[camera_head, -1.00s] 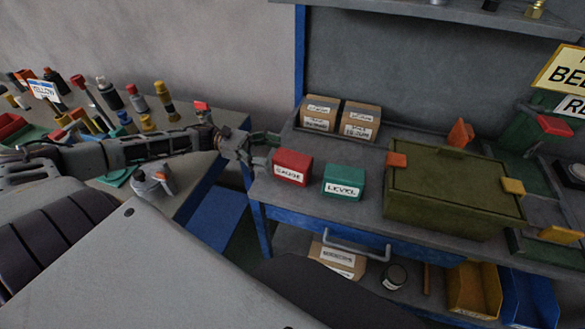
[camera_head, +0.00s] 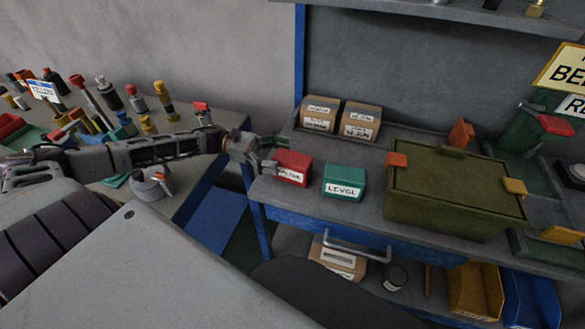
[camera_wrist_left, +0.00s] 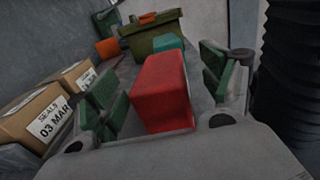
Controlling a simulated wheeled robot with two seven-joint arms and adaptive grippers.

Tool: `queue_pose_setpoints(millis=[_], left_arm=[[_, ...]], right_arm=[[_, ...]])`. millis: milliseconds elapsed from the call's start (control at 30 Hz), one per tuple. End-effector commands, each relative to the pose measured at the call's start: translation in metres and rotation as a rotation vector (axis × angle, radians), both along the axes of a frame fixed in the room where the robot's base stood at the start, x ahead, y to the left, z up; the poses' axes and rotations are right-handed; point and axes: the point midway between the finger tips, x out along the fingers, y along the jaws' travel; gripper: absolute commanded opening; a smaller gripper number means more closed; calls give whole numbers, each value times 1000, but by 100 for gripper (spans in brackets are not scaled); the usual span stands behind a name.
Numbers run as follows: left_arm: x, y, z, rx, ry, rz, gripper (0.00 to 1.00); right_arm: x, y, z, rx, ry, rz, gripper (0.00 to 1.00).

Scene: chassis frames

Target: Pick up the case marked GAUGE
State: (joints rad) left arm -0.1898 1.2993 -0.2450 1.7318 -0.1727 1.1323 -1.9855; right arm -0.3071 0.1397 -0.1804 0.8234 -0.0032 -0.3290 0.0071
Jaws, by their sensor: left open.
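The red case (camera_head: 293,166), whose label read GAUGE a second ago, sits upright on the grey bench top (camera_head: 300,200) near its left end. Its label is partly covered in the head view now. My left gripper (camera_head: 270,155) is open at the left side of the red case. In the left wrist view the red case (camera_wrist_left: 162,92) lies between the open green-padded fingers (camera_wrist_left: 160,95), with a gap on each side. My right gripper is not in view.
A green case marked LEVEL (camera_head: 344,182) stands just right of the red case. Two cardboard boxes (camera_head: 320,113) (camera_head: 360,120) stand behind. A large olive box (camera_head: 450,190) fills the bench to the right. A tool table (camera_head: 195,190) is at left.

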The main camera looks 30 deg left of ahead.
Motion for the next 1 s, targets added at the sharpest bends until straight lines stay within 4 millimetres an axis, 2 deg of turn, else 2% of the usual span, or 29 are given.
queue_pose_setpoints(millis=[400,967,1000], left_arm=[[7,-27,-1,-1,-1,-1,80],[8,-29,-1,0,0,-1,80],[8,-29,-1,0,0,-1,75]], right_arm=[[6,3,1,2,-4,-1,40],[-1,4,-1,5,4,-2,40],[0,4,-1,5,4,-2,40]])
